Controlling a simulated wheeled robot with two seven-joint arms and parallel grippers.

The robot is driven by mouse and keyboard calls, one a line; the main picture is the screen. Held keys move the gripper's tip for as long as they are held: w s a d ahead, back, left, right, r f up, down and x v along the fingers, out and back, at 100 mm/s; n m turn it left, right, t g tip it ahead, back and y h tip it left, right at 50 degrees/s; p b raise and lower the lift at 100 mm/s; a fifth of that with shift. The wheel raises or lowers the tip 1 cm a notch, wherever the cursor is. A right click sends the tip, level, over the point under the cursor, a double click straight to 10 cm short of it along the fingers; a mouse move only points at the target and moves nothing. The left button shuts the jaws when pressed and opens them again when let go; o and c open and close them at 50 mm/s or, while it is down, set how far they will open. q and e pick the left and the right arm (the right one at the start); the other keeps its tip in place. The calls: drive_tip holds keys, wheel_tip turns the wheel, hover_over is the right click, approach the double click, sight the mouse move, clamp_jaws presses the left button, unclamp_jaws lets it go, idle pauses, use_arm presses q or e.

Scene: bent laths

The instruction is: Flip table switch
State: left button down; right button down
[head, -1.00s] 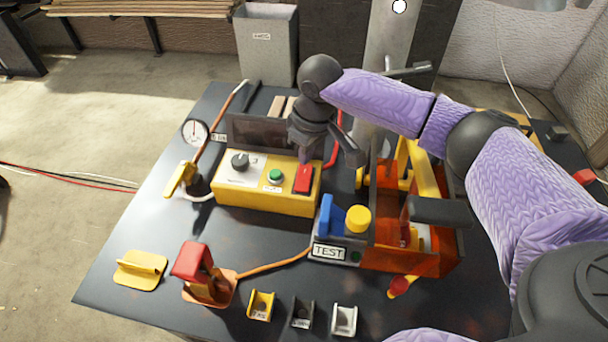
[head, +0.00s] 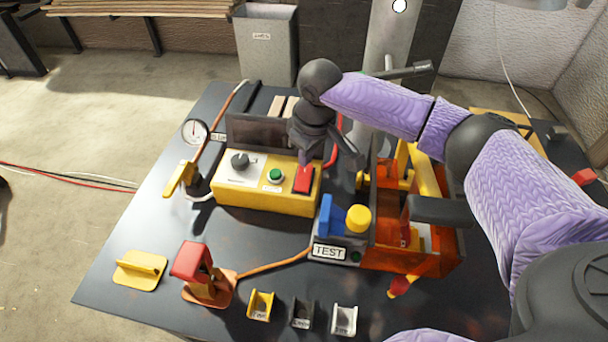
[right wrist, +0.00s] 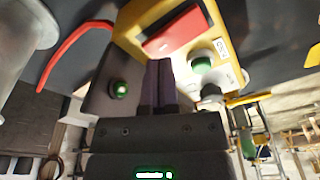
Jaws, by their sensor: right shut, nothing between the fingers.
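The yellow control box (head: 262,202) stands on the dark table and has a red rocker switch (head: 303,181) at its right end. A green button (head: 275,175) and a dark knob (head: 240,161) sit left of the switch. My right gripper (head: 305,158) is shut and empty, pointing down at the far edge of the red switch. In the right wrist view, its fingertips (right wrist: 160,66) lie close to the red switch (right wrist: 173,33), beside the green button (right wrist: 201,66). I cannot tell whether they touch the switch. My left gripper is not in view.
An orange box with yellow parts (head: 420,262) stands right of the control box, and a TEST unit (head: 329,252) is in front. A gauge (head: 194,132) and yellow lever (head: 181,178) are at the left. Several small holders line the front edge.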

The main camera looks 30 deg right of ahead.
sight(306, 169)
drive_tip(key=shift+f, duration=0.8)
idle(0.4)
wheel_tip(306, 169, up, 7)
drive_tip(key=p, duration=0.8)
drive_tip(key=shift+r, duration=0.2)
drive_tip(key=shift+f, duration=0.2)
